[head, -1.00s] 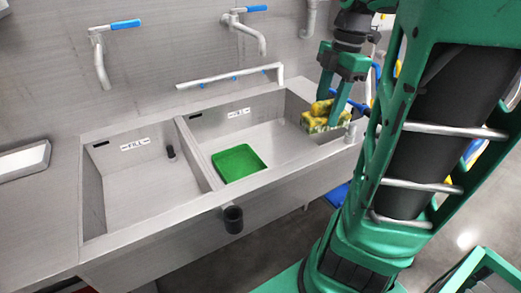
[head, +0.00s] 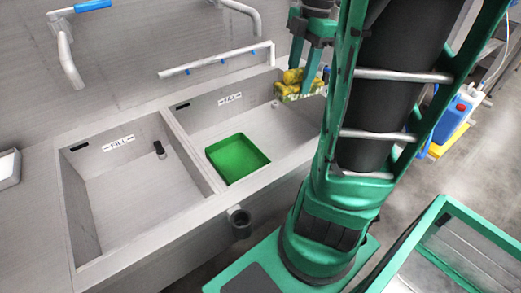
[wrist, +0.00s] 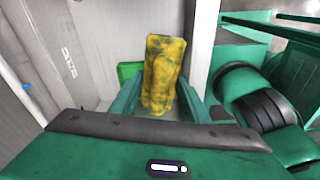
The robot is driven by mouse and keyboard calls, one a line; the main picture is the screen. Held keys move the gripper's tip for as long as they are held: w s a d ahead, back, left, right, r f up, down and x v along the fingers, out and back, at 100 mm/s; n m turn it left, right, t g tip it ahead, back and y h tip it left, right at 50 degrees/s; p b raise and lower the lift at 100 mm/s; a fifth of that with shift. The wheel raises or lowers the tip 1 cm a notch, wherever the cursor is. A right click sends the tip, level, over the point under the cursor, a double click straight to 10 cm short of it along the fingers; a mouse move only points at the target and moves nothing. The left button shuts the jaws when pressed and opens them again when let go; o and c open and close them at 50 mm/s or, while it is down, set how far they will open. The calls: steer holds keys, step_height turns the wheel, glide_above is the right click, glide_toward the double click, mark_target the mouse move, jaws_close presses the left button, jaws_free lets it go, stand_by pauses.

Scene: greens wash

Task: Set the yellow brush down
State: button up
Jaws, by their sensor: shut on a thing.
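The yellow brush (head: 292,88), mottled with dark green stains, is held between the fingers of my gripper (head: 303,76). In the head view it appears over the right end of the right basin (head: 225,120), and whether it touches anything is not clear. In the wrist view the brush (wrist: 163,75) stands out lengthwise between the green fingers of my gripper (wrist: 160,103). The lower part of the brush is hidden between the fingers, and the gripper is shut on it.
A green tray (head: 237,158) lies in the right basin. Taps with blue handles (head: 68,50) and a pale rail (head: 215,62) line the back. Blue and white containers (head: 455,115) stand at the far right.

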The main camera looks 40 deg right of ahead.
steer(key=w+d+f, duration=0.2)
steer(key=f, duration=0.5)
steer(key=w+d+f+m, duration=0.1)
steer(key=w+d+f, duration=0.1)
steer(key=f, duration=0.5)
steer(key=w+d+f+m, duration=0.1)
steer(key=w+d+f, duration=0.1)
steer(key=w+f, duration=0.2)
steer(key=shift+d+f, duration=0.2)
steer(key=shift+f, duration=3.55)
steer(key=shift+f, duration=0.1)
steer(key=o, duration=1.1)
steer(key=shift+o, duration=0.5)
